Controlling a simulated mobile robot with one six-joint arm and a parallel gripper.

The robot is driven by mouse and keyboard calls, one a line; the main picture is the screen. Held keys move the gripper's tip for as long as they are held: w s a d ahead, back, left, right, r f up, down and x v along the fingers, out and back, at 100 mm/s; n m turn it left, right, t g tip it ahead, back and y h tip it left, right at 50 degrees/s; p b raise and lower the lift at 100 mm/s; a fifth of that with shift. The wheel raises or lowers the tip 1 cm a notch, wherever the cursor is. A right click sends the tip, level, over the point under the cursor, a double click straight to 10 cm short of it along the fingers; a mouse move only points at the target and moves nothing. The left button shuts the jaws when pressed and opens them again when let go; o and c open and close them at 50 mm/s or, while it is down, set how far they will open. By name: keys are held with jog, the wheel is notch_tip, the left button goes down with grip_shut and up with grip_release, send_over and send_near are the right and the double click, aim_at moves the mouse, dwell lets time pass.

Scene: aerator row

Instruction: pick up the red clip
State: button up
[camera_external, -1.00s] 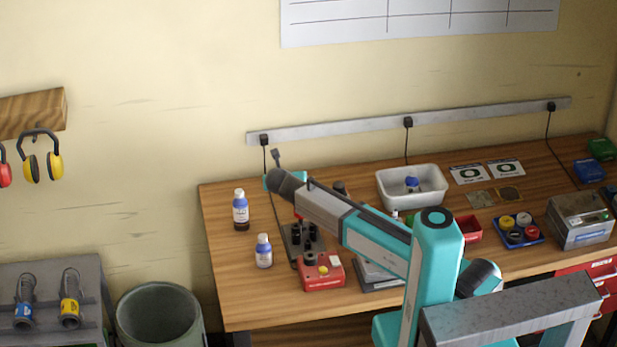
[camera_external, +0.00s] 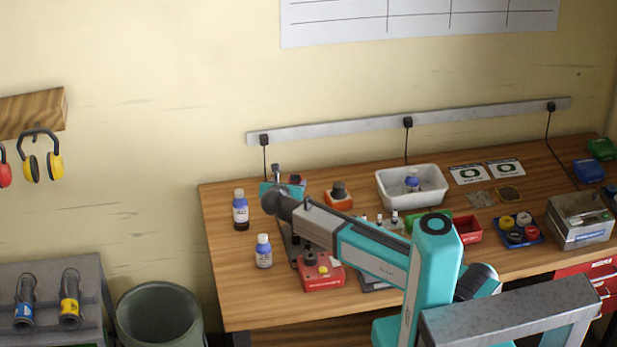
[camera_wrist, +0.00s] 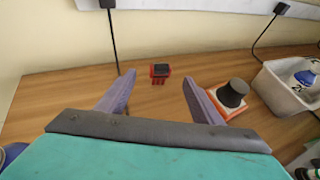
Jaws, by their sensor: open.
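A small red thing with a dark top, likely the red clip (camera_wrist: 160,71), stands on the wooden bench near the wall. It shows small and partly hidden in the external view (camera_external: 297,180), just right of my gripper's teal body. My gripper (camera_wrist: 159,79) is open and empty. Its two purple fingers reach forward on either side of the clip in the wrist view, with the clip beyond the fingertips and bare wood between. The exact distance cannot be told.
An orange block with a black knob (camera_wrist: 232,96) stands right of my right finger. A white tub (camera_external: 412,187) holding a bottle is farther right. Two bottles (camera_external: 240,210) stand at the bench's left. A red box with a yellow button (camera_external: 321,272) sits at the front. A cable hangs behind.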

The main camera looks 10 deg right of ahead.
aim_at(295, 176)
dwell(0.3)
jog(key=shift+p+x, duration=1.15)
jog(key=shift+x, duration=3.2)
jog(key=shift+w+d, duration=0.1)
jog(key=shift+w+d+f+p, duration=0.15)
jog(key=shift+w+d+p, duration=0.05)
jog(key=shift+w+p, duration=0.3)
jog(key=shift+p+x, duration=0.85)
jog(key=shift+x, duration=1.05)
jog(key=shift+s+f, duration=0.1)
jog(key=shift+f, duration=0.05)
jog(key=c, duration=1.1)
